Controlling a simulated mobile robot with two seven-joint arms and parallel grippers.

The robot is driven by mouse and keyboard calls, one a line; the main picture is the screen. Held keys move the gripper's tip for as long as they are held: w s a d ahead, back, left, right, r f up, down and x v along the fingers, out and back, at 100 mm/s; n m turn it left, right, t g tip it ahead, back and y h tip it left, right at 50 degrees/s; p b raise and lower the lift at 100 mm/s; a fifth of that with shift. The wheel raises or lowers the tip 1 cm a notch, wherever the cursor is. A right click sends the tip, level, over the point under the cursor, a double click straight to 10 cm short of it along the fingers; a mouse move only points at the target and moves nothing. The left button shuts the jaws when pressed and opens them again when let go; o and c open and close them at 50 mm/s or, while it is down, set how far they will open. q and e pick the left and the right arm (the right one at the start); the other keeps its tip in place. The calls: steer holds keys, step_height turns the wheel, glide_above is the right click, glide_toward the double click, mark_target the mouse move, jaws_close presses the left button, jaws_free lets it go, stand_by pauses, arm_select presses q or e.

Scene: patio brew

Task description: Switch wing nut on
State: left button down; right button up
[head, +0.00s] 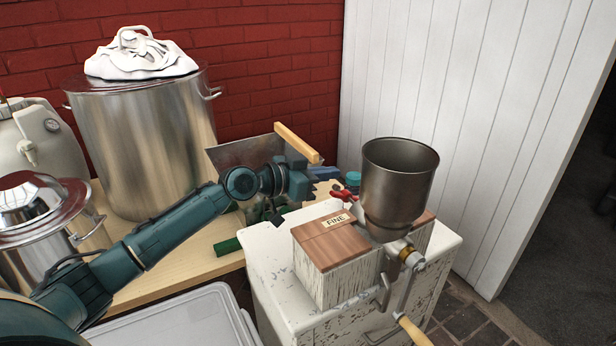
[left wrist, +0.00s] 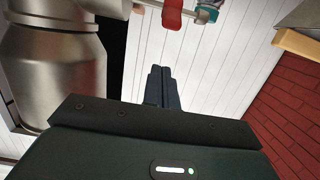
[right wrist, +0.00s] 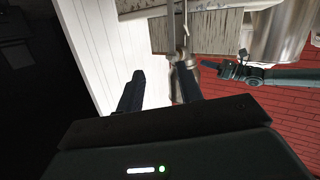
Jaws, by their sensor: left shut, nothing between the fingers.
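A small red wing-shaped piece (head: 343,192), which I take to be the wing nut, sits left of the steel hopper (head: 392,185) of the mill. It also shows at the top of the left wrist view (left wrist: 172,14). My left gripper (head: 326,174) is close behind and left of it in the head view, apart from it. Its fingers (left wrist: 161,86) are shut together and empty. My right gripper (right wrist: 157,88) shows only in the right wrist view, with its fingers apart and a metal crank part of the mill (right wrist: 182,60) beyond them.
The mill's wooden box, labelled FINE (head: 328,250), rests on a worn white stand (head: 268,262). A crank with a wooden grip (head: 414,332) hangs at its front. Large steel pots (head: 140,140) and a metal bin with a wooden bar (head: 297,143) stand behind.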

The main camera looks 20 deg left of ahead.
mark_target(336, 193)
arm_select(q)
steer(key=shift+w+d+f, duration=0.35)
steer(key=shift+w+d, duration=0.1)
steer(key=shift+w, duration=0.15)
steer(key=shift+w+d+f, duration=0.35)
steer(key=shift+w+d, duration=0.1)
steer(key=shift+w, duration=0.1)
steer(key=f, duration=0.1)
steer(key=s+a+f+b, duration=0.1)
steer(key=shift+s+a+f, duration=0.1)
steer(key=shift+s+f, duration=0.2)
arm_select(e)
steer(key=shift+w+a+r+n+t+y, duration=0.1)
steer(key=shift+a+n+t+y, duration=0.15)
steer(key=shift+n+t+y, duration=0.2)
